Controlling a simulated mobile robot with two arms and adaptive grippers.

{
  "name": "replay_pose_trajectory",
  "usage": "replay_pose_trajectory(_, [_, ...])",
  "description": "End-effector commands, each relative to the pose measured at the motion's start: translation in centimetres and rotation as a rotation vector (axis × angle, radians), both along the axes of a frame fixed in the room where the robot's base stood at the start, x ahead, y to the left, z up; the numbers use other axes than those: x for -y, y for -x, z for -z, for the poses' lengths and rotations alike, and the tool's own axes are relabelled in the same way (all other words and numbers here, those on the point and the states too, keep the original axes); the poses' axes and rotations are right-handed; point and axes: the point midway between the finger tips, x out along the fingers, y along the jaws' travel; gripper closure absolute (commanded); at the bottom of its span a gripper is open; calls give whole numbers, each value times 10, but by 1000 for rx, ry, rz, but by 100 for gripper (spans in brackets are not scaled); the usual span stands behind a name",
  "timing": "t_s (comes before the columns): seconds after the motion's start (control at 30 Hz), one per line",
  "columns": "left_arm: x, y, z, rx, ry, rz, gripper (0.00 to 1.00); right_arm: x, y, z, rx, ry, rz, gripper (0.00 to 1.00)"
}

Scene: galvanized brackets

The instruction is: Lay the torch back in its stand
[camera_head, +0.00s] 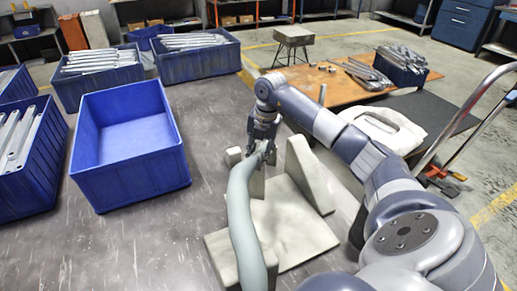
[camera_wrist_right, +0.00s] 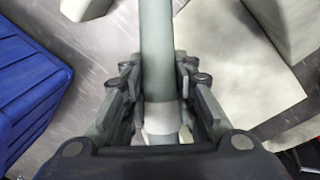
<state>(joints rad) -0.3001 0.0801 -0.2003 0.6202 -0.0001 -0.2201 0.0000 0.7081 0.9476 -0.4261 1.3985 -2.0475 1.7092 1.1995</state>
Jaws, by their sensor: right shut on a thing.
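My right gripper (camera_head: 262,148) is shut on a pale grey-green curved tube, which I take for the torch (camera_head: 242,210). From the jaws the tube bends down towards the bottom edge of the head view. In the right wrist view the torch (camera_wrist_right: 157,40) runs lengthwise between the two fingers (camera_wrist_right: 160,75), with a lighter band on it. Below and right of it is a pale fixture (camera_head: 295,235), a flat plate with upright blocks and a slanted side piece. I cannot tell whether this is the stand. My left gripper is not in view.
An empty blue bin (camera_head: 130,150) stands left of the gripper. Several other blue bins with metal brackets stand behind and left. A wooden table (camera_head: 335,85) and a dark mat (camera_head: 430,110) lie behind my right arm. Bare dark tabletop (camera_head: 120,245) shows at front left.

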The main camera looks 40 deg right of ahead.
Motion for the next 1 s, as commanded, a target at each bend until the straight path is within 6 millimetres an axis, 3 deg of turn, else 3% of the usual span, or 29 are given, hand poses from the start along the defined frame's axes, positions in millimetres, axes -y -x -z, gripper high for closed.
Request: replay_pose_trajectory(1.0, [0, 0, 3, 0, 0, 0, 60, 0, -1, 7, 4, 0, 0, 98])
